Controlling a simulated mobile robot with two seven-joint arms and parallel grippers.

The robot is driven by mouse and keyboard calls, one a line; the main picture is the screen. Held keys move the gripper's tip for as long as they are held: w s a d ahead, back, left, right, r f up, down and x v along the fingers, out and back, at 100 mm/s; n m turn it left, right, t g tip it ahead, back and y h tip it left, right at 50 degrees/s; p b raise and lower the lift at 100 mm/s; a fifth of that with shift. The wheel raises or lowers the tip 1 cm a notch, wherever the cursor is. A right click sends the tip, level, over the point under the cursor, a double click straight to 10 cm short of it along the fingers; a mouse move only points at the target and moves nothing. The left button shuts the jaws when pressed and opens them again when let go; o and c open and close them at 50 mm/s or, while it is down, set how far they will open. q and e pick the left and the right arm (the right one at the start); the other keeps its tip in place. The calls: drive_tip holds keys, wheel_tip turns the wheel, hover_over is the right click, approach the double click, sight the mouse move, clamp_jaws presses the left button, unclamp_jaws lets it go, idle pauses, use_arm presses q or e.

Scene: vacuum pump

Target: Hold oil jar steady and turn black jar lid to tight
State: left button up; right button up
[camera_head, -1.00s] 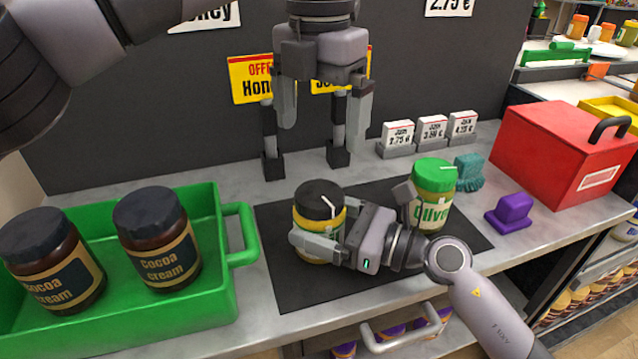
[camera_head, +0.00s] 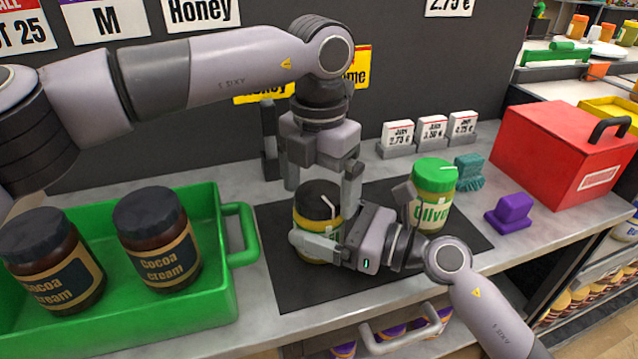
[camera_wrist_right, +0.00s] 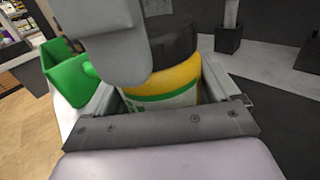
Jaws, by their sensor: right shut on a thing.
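The oil jar (camera_head: 303,232) is yellow with a black lid (camera_head: 318,196) and stands upright on a dark mat. A white mark shows on the lid. My right gripper (camera_head: 318,245) is shut around the jar's body from the right. In the right wrist view the jar's yellow body (camera_wrist_right: 170,84) sits between the fingers, under the black lid (camera_wrist_right: 173,38); a grey part hides some of the lid. My left gripper (camera_head: 321,192) points down from above, open, with its fingers on either side of the lid. I cannot tell whether they touch it.
A green-lidded olive jar (camera_head: 434,195) stands right of my right gripper. A green tray (camera_head: 222,225) with two cocoa cream jars is at the left.

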sight(319, 193)
use_arm(q)
drive_tip(key=c, duration=0.8)
drive_tip(key=shift+o, duration=0.2)
drive_tip(key=shift+m, duration=1.2)
drive_tip(key=o, duration=1)
wheel_tip(319, 193, up, 12)
use_arm(e)
drive_tip(key=o, duration=1.2)
drive_tip(key=shift+c, duration=0.2)
